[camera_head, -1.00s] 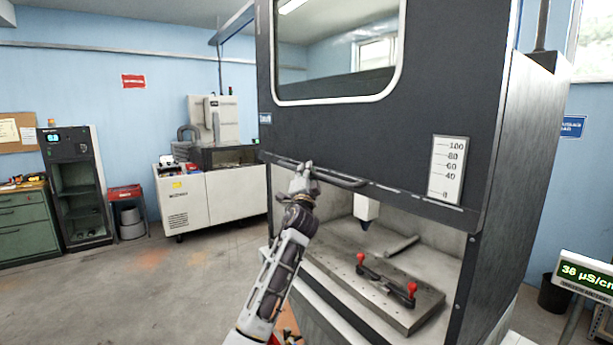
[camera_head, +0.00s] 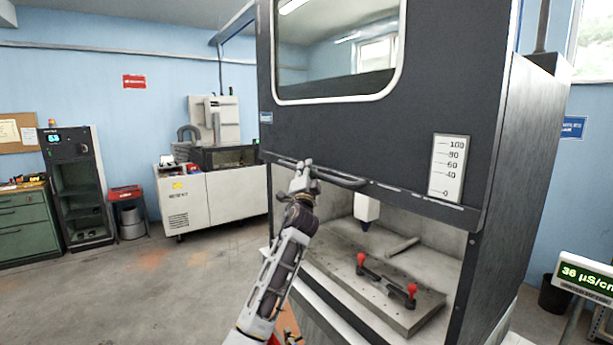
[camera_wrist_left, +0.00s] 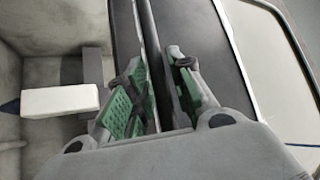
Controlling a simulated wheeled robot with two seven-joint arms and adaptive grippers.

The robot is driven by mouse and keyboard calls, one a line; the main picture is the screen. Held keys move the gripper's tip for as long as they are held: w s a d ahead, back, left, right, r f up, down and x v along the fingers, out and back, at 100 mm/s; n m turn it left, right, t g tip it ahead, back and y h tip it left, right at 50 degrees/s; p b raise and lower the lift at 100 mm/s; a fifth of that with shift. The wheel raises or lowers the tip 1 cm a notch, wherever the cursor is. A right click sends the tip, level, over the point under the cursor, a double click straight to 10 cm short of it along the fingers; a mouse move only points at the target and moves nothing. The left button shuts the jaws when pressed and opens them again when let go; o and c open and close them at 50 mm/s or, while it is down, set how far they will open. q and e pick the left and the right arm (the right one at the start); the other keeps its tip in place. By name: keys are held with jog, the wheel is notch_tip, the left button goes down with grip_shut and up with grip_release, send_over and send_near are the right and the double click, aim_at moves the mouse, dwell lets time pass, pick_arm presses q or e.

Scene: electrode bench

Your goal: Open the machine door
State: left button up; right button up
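The machine door (camera_head: 400,125) is a dark panel with a white-framed window, partly raised. Below its lower edge the work chamber shows, with a grey plate (camera_head: 420,318) inside. A dark bar handle (camera_head: 345,181) runs along the door's lower edge. My left gripper (camera_head: 303,167) is at the left part of this handle. In the left wrist view the green-padded fingers of the gripper (camera_wrist_left: 158,92) lie on either side of the dark handle bar (camera_wrist_left: 149,35), closed around it. My right gripper is not in view.
A white electrode head (camera_head: 366,207) hangs in the chamber above a red-knobbed fixture (camera_head: 385,280). A scale plate (camera_head: 447,168) is on the door front. A display (camera_head: 585,275) stands at the right. A white machine (camera_head: 212,200) stands behind at left. The floor at left is clear.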

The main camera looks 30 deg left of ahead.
pick_arm(q)
jog(key=v, duration=1.2)
dwell(0.5)
dwell(0.6)
